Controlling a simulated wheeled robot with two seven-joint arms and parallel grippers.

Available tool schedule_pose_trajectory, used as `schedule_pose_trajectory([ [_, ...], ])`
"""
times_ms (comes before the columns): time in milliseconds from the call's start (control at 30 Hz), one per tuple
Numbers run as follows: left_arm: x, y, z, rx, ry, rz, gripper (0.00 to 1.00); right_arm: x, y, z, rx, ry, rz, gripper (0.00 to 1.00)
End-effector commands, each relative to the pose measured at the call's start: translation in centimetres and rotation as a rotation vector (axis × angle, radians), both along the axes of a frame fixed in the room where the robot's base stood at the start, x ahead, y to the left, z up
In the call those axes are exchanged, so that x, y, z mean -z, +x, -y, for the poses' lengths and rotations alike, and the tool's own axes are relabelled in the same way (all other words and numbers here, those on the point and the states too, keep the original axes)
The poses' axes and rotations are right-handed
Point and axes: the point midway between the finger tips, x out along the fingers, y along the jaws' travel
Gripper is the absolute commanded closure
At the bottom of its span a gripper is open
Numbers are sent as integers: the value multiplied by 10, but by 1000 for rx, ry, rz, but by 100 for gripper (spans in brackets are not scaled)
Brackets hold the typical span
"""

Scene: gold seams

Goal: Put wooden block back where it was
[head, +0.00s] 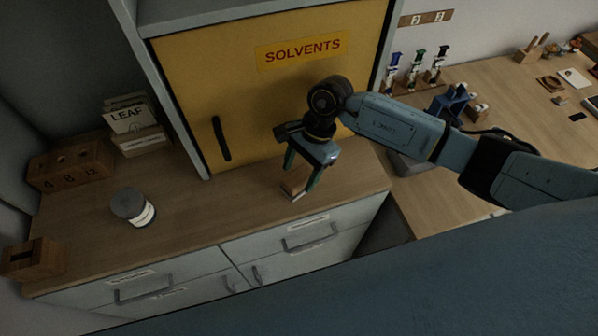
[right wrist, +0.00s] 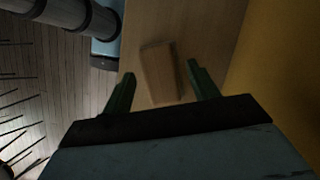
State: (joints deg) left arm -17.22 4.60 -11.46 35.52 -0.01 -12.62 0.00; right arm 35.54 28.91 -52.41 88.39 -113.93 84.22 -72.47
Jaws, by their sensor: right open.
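A small plain wooden block (right wrist: 160,73) lies on the wooden counter top, ahead of and between the fingers of my right gripper (right wrist: 161,80) in the right wrist view. My right gripper (head: 302,176) points down over the counter in front of the yellow cabinet in the head view, its green fingers apart. The block (head: 294,184) shows partly between and below these fingers, near the counter's front edge. The gripper is open and does not hold the block. Whether a finger touches it, I cannot tell. My left gripper is not in view.
The yellow SOLVENTS cabinet (head: 240,90) stands close behind the gripper. A grey jar (head: 131,207), a numbered wooden box (head: 70,168), a slotted wooden box (head: 33,259) and a LEAF card holder (head: 132,120) stand left. Drawers (head: 305,235) lie below. The middle counter is clear.

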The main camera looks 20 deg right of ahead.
Motion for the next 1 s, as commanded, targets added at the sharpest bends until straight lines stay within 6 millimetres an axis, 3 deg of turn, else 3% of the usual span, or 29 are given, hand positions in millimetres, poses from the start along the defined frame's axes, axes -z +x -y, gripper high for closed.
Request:
schedule_pose_trajectory([
  [200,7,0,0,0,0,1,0,-35,7,15,1,-3,5,41],
  [400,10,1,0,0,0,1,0,-55,10,22,0,-1,2,41],
  [1000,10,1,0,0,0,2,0,-59,10,23,1,-1,0,41],
])
